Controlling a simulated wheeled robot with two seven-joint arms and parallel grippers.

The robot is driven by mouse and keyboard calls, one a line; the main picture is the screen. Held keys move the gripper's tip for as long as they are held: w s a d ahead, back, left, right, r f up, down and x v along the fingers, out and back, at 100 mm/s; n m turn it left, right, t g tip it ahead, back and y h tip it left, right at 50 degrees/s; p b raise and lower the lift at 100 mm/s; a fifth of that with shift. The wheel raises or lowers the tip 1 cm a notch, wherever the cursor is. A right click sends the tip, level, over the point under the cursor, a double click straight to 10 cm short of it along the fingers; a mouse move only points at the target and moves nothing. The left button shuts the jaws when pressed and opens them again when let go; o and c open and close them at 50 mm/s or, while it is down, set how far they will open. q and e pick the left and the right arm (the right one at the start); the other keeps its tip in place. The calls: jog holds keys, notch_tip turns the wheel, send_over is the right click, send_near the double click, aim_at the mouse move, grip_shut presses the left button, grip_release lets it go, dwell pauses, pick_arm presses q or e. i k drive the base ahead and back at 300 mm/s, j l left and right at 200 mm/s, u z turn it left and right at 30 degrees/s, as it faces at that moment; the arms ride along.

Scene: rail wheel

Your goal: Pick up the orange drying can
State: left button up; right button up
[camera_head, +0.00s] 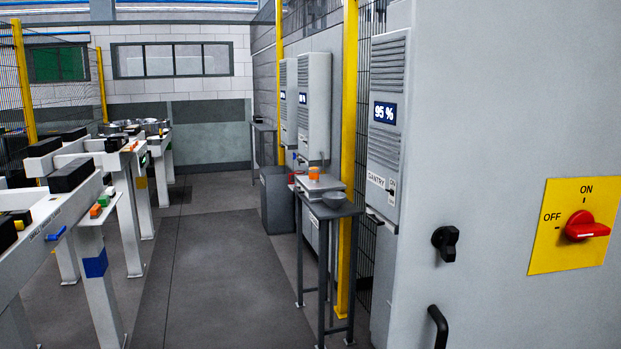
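A small orange can (314,173) stands upright on a light-coloured box or scale (320,184) on a narrow dark side table (326,208). The table stands against the yellow post and cabinets, right of the middle of the head view. The can is some distance ahead, and its fine detail is too small to tell. Neither of my grippers is in view.
A large grey cabinet with a red switch (587,226) fills the right side. White rail stands (128,200) with black blocks line the left. A dark grey bin (277,199) stands behind the side table. The grey floor aisle (215,260) between is clear.

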aim_at(313, 173)
jog(key=k, duration=0.65)
jog(key=u, duration=0.45)
jog(key=i+j, duration=0.2)
jog(key=i, duration=0.2)
jog(key=i+j, duration=0.15)
jog(key=i, duration=0.3)
jog(key=i+j, duration=0.2)
jog(key=i, duration=0.2)
jog(key=i+j, duration=0.2)
jog(key=i, duration=0.25)
jog(key=i+j, duration=0.2)
jog(key=i, duration=0.2)
jog(key=i+z, duration=0.5)
jog(key=i, duration=0.3)
jog(key=i+u, duration=0.25)
jog(key=i, duration=0.35)
jog(key=i+u, duration=0.2)
jog(key=i, duration=0.35)
jog(key=i+l+u, duration=0.25)
jog(key=i, duration=0.35)
jog(key=i+u, duration=0.45)
jog(key=i, duration=1)
